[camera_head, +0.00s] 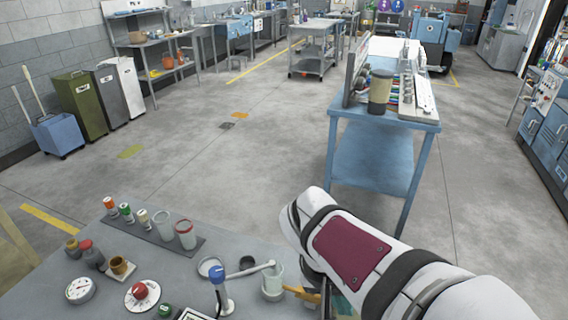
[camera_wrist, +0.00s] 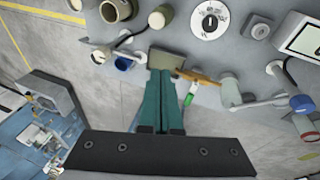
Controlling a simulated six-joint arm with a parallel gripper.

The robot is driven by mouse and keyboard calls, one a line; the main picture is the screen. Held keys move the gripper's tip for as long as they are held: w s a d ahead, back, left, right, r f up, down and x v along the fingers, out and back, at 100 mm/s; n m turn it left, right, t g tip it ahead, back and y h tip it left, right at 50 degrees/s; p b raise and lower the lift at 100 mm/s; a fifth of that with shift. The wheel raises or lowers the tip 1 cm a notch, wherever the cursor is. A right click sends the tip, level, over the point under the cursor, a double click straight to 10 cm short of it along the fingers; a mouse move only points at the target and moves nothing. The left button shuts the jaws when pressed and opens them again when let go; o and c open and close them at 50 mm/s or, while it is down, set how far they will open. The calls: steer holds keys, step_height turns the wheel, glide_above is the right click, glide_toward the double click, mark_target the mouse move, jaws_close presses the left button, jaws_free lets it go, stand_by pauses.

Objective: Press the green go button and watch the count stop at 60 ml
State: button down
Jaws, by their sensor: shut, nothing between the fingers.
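My gripper (camera_wrist: 160,76) has teal fingers that are shut together with nothing between them. In the head view it is mostly hidden behind my arm. A round green piece (camera_head: 165,311), possibly the go button, shows at the bottom edge of the head view, beside a red knob (camera_head: 140,290) on a white disc. My gripper is well to the right of it. A display with a pale screen (camera_head: 192,316) is cut off at the bottom edge. A similar screen (camera_wrist: 303,38) shows at the upper right of the wrist view. I cannot read a count in either view.
On the grey bench (camera_head: 60,290) stand a blue-topped dispenser (camera_head: 222,290), a clear beaker (camera_head: 273,283), an orange-brown piece (camera_head: 303,294) and a dial gauge (camera_head: 80,290). A dark mat (camera_head: 150,232) holds several small containers. A green-and-white tube (camera_wrist: 191,95) lies close beside my fingers.

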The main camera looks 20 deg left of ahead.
steer(key=w+a+f+n+t, duration=0.1)
steer(key=w+a+n+t, duration=0.15)
steer(key=a, duration=0.55)
steer(key=n+t+y, duration=0.4)
steer(key=n+y, duration=0.1)
steer(key=n, duration=0.3)
glide_above(163, 312)
step_height(163, 312, down, 7)
steer(key=shift+s, duration=0.1)
steer(key=shift+m, duration=0.25)
steer(key=shift+f, duration=4.45)
steer(key=shift+f, duration=0.4)
